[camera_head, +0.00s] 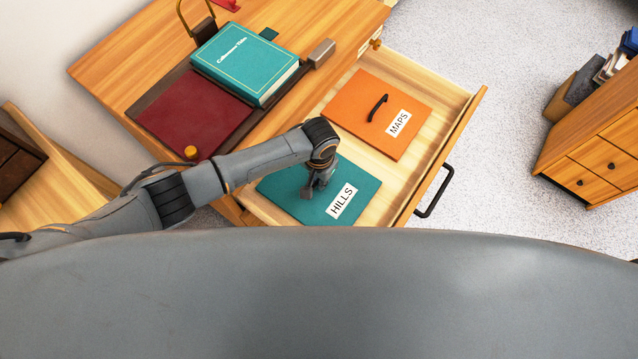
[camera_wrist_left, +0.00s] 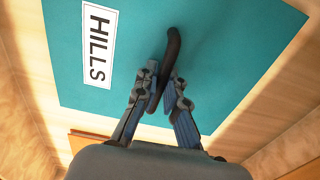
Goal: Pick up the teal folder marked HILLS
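The teal folder marked HILLS (camera_head: 354,183) is in the near part of the open drawer, with its white label facing up. It also fills much of the left wrist view (camera_wrist_left: 215,50). My left gripper (camera_head: 318,190) is over the folder, pointing down. In the left wrist view its fingers (camera_wrist_left: 162,88) are close together on both sides of the folder's dark handle (camera_wrist_left: 173,48), shut on it. I cannot tell whether the folder is raised off the drawer floor. My right gripper is not in view.
An orange folder marked MAPS (camera_head: 365,125) with a dark handle lies farther back in the drawer (camera_head: 440,100). The desk (camera_head: 120,72) holds a teal book (camera_head: 245,65), a dark red pad (camera_head: 195,115) and a stapler-like grey block (camera_head: 321,52). A wooden cabinet (camera_head: 600,150) stands right.

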